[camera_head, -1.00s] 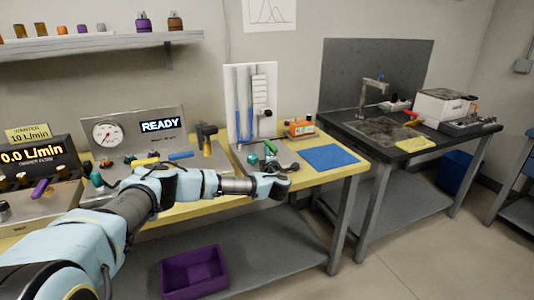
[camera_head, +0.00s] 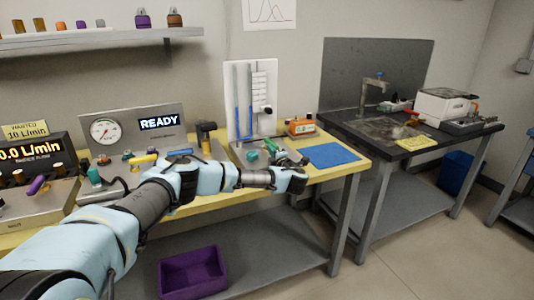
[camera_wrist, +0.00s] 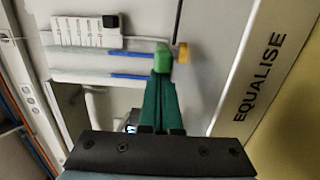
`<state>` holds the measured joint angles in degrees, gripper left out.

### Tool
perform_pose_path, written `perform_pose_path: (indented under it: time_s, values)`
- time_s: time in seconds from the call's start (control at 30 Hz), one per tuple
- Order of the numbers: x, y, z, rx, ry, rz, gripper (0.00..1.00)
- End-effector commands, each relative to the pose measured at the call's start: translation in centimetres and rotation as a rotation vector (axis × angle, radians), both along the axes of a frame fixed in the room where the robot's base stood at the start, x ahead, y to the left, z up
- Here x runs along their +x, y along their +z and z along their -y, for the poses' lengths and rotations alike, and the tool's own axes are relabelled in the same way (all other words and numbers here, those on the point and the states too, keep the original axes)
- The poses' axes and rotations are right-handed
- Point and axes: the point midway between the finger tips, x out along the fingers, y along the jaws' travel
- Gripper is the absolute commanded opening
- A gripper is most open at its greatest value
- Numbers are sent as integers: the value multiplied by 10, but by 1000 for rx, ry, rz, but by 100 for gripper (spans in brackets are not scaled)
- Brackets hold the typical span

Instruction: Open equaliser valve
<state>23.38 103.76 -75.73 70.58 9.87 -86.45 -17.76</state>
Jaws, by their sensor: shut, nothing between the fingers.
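The equaliser valve shows in the wrist view as a light green handle (camera_wrist: 163,57) with a brass part (camera_wrist: 183,52) at its right, beside a sloping panel lettered EQUALISE (camera_wrist: 258,80). My gripper (camera_wrist: 159,80) is shut and empty. Its dark green fingers point up the picture, with their tips at the lower edge of the green handle. I cannot tell whether they touch it. In the head view my gripper (camera_head: 287,157) is over the front of the tube-gauge unit. A green handle (camera_head: 270,146) shows just left of it. My wrist hides part of the unit's base.
The white tube-gauge board (camera_head: 245,85) stands behind. An orange device (camera_head: 300,126) and a blue mat (camera_head: 330,155) lie to the right on the yellow bench. A READY display panel (camera_head: 140,128) stands left. A purple bin (camera_head: 193,272) is below.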

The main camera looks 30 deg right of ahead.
Motion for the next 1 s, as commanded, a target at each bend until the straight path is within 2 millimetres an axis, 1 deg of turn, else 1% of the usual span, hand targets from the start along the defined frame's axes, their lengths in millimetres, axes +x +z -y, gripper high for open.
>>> perform_pose_path:
  time_s: [0.03, 0.2, 0.57, 0.7, 1.0]
  values:
    - [-2, -2, 4, -2, 18, 3, 0]
    - [-3, -4, 11, -2, 96, 5, 0]
    - [-6, -5, 40, -2, 91, 4, 0]
    - [-4, -5, 50, -2, 91, 4, 0]
    - [2, -3, 66, -3, 92, 3, 0]
